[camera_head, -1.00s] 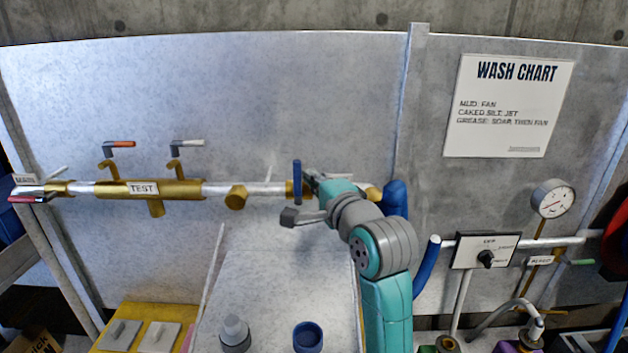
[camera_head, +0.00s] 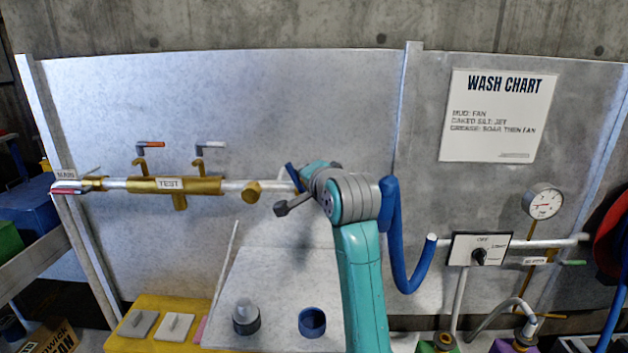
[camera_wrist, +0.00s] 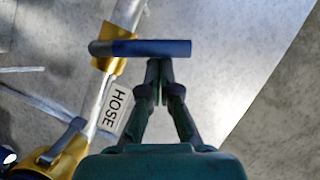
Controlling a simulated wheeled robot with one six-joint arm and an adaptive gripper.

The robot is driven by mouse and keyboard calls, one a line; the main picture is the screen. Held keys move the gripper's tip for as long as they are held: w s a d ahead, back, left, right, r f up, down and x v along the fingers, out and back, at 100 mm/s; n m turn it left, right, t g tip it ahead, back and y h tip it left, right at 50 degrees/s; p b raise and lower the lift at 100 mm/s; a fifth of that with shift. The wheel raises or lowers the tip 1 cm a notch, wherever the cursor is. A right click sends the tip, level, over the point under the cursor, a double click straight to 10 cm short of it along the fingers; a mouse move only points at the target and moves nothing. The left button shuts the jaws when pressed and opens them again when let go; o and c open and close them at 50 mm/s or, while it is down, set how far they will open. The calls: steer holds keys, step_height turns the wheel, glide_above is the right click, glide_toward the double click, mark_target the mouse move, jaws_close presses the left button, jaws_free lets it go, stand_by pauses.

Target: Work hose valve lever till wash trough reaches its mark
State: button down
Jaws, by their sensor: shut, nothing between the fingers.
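The hose valve lever is a blue handle on a brass valve body, on the pipe along the wall. In the head view the lever (camera_head: 293,178) leans, its top to the left, partly behind my arm. In the wrist view the lever (camera_wrist: 160,48) lies across the picture, its brass valve (camera_wrist: 112,52) to the left. A white HOSE tag (camera_wrist: 113,108) is beside the pipe. My gripper (camera_wrist: 158,66) is shut and empty, its fingertips right at the lever's lower edge; I cannot tell whether they touch. I cannot make out the wash trough or its mark.
On the same pipe are a TEST section (camera_head: 168,184) with two small levers above it and a red-handled MAINS valve (camera_head: 68,188). A blue hose (camera_head: 405,260) hangs right of my arm. A dial gauge (camera_head: 543,202) and selector box (camera_head: 480,249) are farther right.

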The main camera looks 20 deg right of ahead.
steer(key=w+a+f+n+g+h, duration=0.2)
steer(key=a+f+n+g+h, duration=0.1)
steer(key=a+n, duration=0.3)
steer(key=shift+f+n+h, duration=0.3)
steer(key=shift+n+h, duration=0.3)
steer(key=shift+h, duration=0.1)
steer(key=shift+f, duration=0.1)
steer(key=shift+s, duration=0.1)
stand_by(0.6)
